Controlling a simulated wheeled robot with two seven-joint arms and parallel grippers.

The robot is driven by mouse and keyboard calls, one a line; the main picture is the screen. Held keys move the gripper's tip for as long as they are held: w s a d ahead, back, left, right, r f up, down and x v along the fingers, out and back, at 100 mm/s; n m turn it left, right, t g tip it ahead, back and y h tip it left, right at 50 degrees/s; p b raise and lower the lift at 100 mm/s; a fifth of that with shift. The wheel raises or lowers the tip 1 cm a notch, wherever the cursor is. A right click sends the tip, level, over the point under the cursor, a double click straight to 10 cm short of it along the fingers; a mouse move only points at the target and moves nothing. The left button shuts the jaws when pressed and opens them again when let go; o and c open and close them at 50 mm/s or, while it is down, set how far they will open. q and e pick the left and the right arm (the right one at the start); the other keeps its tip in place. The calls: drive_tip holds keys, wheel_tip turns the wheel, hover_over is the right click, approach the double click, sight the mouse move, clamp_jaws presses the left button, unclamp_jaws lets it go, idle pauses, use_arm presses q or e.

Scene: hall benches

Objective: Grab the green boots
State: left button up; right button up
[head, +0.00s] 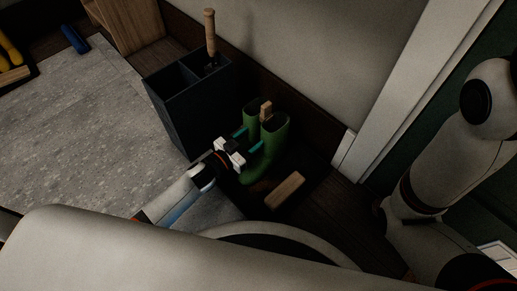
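The green boots (272,140) stand upright side by side on a dark surface by the wall, right of the dark bin. A small wooden piece shows at their tops. My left gripper (248,140) is at the near left side of the boots, its two teal fingers apart and pointing at them. The fingertips are close to the boots; I cannot tell whether they touch. The gripper partly hides the lower part of the boots. My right arm is at the right edge, and its gripper is not in view.
A dark divided bin (186,112) with a wooden-handled item (210,35) stands just left of the boots. A wooden block (285,189) lies in front of them. A wall (320,60) rises behind. Grey floor (75,130) is open at left, with a blue item (75,39) beyond.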

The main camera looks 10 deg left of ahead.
sight(273, 129)
use_arm(q)
drive_tip(key=shift+b+x, duration=0.35)
drive_tip(key=shift+x, duration=0.8)
clamp_jaws()
drive_tip(key=shift+r, duration=0.1)
